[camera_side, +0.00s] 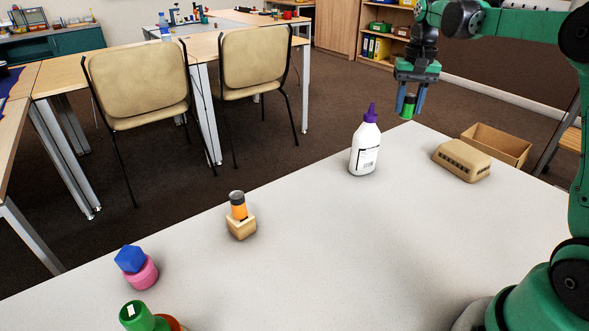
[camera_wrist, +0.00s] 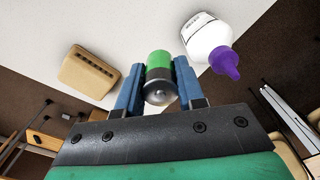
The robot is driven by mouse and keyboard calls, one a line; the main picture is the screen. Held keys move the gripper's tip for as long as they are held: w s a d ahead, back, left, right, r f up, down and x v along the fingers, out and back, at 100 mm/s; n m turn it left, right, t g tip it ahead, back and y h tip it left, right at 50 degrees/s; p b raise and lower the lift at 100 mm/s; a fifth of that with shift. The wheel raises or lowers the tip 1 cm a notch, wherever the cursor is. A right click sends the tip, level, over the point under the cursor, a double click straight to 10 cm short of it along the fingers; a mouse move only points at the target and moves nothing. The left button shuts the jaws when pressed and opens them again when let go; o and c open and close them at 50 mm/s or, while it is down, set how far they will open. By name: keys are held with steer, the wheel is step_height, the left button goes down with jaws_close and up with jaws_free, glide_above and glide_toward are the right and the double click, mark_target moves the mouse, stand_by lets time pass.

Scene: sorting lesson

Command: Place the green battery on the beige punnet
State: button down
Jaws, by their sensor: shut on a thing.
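The green battery (camera_side: 409,104) is held between the blue fingers of my gripper (camera_side: 408,110), high near the table's far edge. In the wrist view the green battery (camera_wrist: 159,68) sits between both fingertips (camera_wrist: 158,80), its dark band and silver end toward the camera. The beige punnet (camera_side: 462,160), a rounded tan block shape with a row of dark slots along its side, seems to lie bottom up on the white table. It is to the right of my gripper in the side view. The punnet (camera_wrist: 90,73) is to the left of the fingers in the wrist view, apart from them.
A white bottle with a purple cap (camera_side: 365,147) stands left of the gripper. An orange battery (camera_side: 238,206) stands in a small wooden holder (camera_side: 241,228). A blue block (camera_side: 130,258) rests on a pink piece (camera_side: 143,273). An open cardboard box (camera_side: 497,143) is behind the punnet.

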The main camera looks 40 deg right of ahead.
mark_target(460, 155)
steer(key=s+d+f+m, duration=0.1)
steer(key=s+d+m, duration=0.25)
steer(key=d, duration=0.45)
steer(key=s+d+f+m, duration=0.2)
steer(key=s+d+m, duration=0.15)
steer(key=d, duration=0.35)
steer(key=f, duration=0.7)
steer(key=shift+s+d+f, duration=0.15)
steer(key=shift+s+d, duration=0.15)
steer(key=shift+s, duration=0.1)
steer(key=shift+f, duration=0.25)
steer(key=shift+f, duration=0.1)
steer(key=c, duration=0.5)
jaws_free()
steer(key=shift+c, duration=0.2)
